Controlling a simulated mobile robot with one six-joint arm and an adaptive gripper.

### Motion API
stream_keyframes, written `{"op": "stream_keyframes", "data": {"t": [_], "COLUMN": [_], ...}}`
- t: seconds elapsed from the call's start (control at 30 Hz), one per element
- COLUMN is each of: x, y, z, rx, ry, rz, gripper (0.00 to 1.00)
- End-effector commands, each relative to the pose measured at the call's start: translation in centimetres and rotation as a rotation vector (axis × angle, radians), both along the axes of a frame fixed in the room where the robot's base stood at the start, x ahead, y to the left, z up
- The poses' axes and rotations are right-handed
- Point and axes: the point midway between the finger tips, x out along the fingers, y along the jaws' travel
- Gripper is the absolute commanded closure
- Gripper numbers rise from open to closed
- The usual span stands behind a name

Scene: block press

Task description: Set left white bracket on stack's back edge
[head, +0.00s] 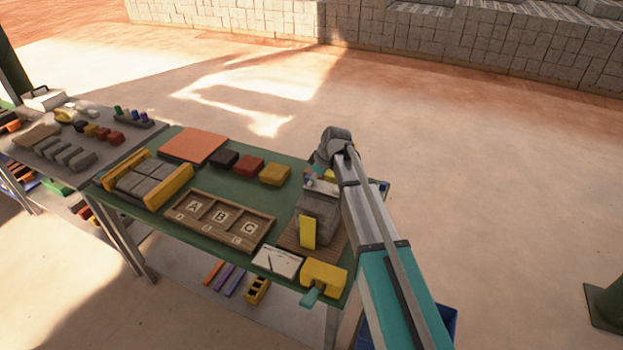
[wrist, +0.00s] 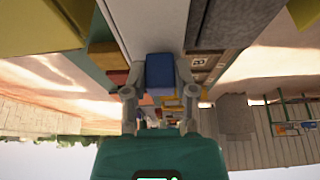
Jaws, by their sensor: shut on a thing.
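My gripper (head: 318,176) is at the top of the grey block stack (head: 318,213), at its far side. In the wrist view its two fingers (wrist: 160,85) are closed on a blue grip (wrist: 160,70). A pale surface, apparently the white bracket (wrist: 150,22), lies directly beyond the blue grip. In the head view a small white part (head: 322,187) shows at the stack's top, partly hidden by my arm. I cannot tell whether it rests on the stack. A yellow upright piece (head: 308,232) stands against the stack's near face.
The stack stands on a wooden board (head: 338,240) at the green table's (head: 215,225) right end. The lettered tray (head: 262,224) is to the left. Coloured blocks (head: 249,166) sit behind it.

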Motion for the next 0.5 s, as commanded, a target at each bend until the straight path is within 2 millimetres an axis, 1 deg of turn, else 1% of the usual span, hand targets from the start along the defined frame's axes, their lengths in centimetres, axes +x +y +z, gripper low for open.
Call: {"op": "stream_keyframes", "data": {"t": [0.5], "x": [-0.01], "y": [0.03], "z": [-0.42], "rx": [0.000], "ry": [0.000], "rz": [0.000], "gripper": [1.00]}}
